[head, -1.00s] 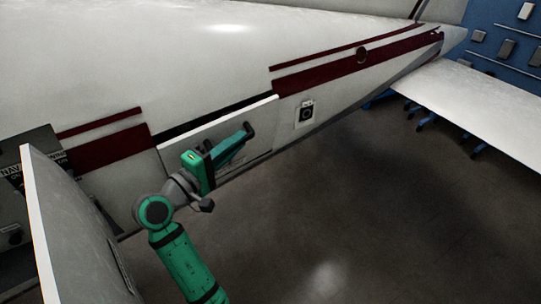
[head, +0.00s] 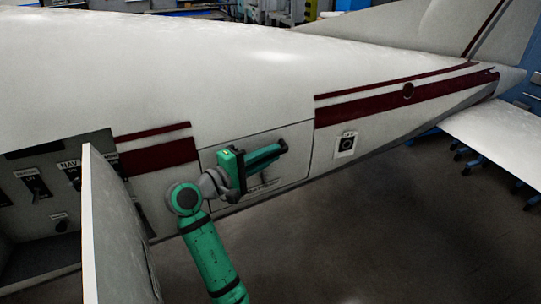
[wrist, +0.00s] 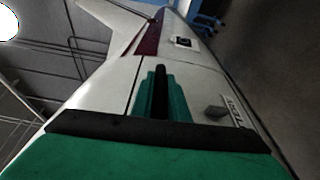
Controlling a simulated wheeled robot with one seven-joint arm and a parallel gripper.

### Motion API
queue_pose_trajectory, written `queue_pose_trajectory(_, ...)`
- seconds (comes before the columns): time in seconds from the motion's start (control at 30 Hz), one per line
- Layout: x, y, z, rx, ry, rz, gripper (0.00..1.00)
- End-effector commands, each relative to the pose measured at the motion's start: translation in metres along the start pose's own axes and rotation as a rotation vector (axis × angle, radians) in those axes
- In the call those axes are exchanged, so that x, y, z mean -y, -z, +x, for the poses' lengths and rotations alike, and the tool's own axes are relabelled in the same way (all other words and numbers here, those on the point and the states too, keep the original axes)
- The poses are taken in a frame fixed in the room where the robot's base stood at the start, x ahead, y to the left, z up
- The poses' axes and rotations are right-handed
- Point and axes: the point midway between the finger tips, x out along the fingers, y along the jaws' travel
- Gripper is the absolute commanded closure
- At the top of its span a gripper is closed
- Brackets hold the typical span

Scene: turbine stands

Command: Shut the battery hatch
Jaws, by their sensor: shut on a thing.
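An open white door (head: 112,225) juts out at the left, beside a grey switch panel (head: 35,185). A small framed socket plate (head: 346,145) sits right of the hatch. A white tail wing (head: 500,135) extends at the right. The floor (head: 400,240) below is clear.

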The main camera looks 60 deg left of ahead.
Motion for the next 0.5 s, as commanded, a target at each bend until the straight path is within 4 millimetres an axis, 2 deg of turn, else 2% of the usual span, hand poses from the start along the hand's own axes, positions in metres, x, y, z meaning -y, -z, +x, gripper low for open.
queue_pose_trajectory(0.03, -0.0030, -0.0002, 0.0028, -0.001, -0.004, 0.005, 1.00)
queue_pose_trajectory(0.07, -0.0031, -0.0002, 0.0027, -0.001, -0.004, 0.005, 0.79)
queue_pose_trajectory(0.1, -0.0032, 0.0000, 0.0024, -0.001, -0.004, 0.005, 0.69)
queue_pose_trajectory(0.5, -0.0016, 0.0010, -0.0052, -0.004, -0.003, 0.002, 0.68)
